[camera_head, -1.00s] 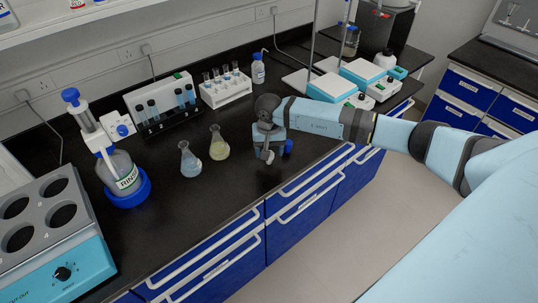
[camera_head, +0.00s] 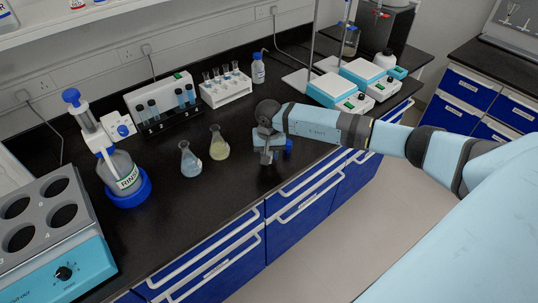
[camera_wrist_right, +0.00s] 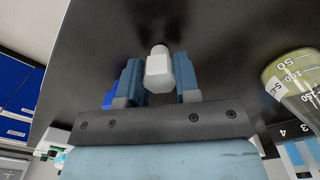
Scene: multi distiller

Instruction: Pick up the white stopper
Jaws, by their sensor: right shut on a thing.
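The white stopper (camera_wrist_right: 159,68) is a small white piece with a rounded, faceted shape. In the right wrist view it sits between the two blue-grey fingers of my right gripper (camera_wrist_right: 159,84), which is shut on it. In the head view my right gripper (camera_head: 268,156) points down, low over the front part of the black bench, right of the flasks. The stopper is mostly hidden there, and I cannot tell whether it touches the bench. My left gripper is not in view.
A blue object (camera_head: 288,146) is close beside my right gripper. A flask with yellowish liquid (camera_head: 219,147) and one with pale blue liquid (camera_head: 190,162) stand to the left. A tube rack (camera_head: 226,91) is behind. The front bench strip is clear.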

